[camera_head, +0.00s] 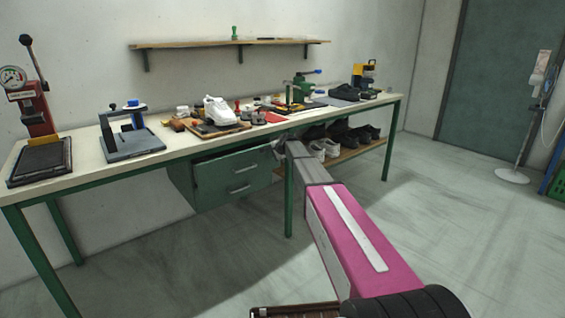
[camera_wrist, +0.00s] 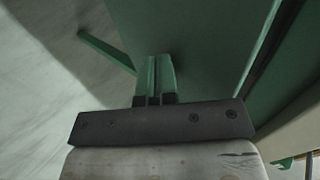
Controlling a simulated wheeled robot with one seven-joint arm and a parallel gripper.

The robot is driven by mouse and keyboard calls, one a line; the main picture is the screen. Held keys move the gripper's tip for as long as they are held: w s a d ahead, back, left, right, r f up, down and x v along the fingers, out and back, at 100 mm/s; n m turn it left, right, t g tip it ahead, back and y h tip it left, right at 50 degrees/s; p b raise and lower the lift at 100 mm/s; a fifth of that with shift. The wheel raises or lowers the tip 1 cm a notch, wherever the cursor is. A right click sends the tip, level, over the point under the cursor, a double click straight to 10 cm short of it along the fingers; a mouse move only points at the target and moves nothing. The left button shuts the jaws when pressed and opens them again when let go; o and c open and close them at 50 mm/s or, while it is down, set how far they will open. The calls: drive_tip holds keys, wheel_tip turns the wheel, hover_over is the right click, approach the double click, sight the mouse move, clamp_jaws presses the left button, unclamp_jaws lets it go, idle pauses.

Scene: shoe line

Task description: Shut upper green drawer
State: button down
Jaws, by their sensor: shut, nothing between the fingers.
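The green drawer unit (camera_head: 183,182) hangs under the workbench in the head view. Its upper drawer (camera_head: 222,170) has a pale bar handle (camera_head: 246,168), and a lower handle (camera_head: 238,190) shows below it. I cannot tell clearly how far the upper drawer stands out. My gripper (camera_head: 279,146) is beside the unit's right end, just under the bench edge, partly hidden by my arm. In the wrist view my gripper (camera_wrist: 159,62) has its fingers together and empty. A broad green panel (camera_wrist: 195,40) lies close beyond the fingertips; contact is unclear.
The workbench top (camera_head: 85,165) carries presses, a white shoe (camera_head: 219,110) and tools. A green bench leg (camera_head: 289,205) stands close to my arm. Shoes rest on a low shelf (camera_head: 345,155) to the right. The floor in front is clear.

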drive_tip(key=w+a, duration=0.1)
drive_tip(key=w, duration=0.1)
drive_tip(key=w+a, duration=0.3)
drive_tip(key=w, duration=0.2)
drive_tip(key=shift+a, duration=0.4)
drive_tip(key=shift+w+r, duration=0.1)
drive_tip(key=shift+w, duration=0.05)
drive_tip(key=shift+s+d, duration=0.25)
drive_tip(key=shift+s, duration=0.3)
drive_tip(key=s+d+f+v, duration=0.1)
drive_tip(key=s+f+v, duration=0.1)
drive_tip(key=v, duration=1)
drive_tip(key=s+d+f+n+g+h, duration=0.1)
drive_tip(key=s+f, duration=0.6)
drive_tip(key=s, duration=0.9)
drive_tip(key=s+d+f+n+g+h, duration=0.2)
drive_tip(key=s+d+f+n+g, duration=0.2)
drive_tip(key=s, duration=1.3)
drive_tip(key=s+d+f+n+g+h, duration=0.2)
drive_tip(key=s+d+f+n, duration=0.4)
drive_tip(key=s+f, duration=0.4)
drive_tip(key=s, duration=0.6)
drive_tip(key=shift+s+g, duration=0.3)
drive_tip(key=shift+g, duration=0.1)
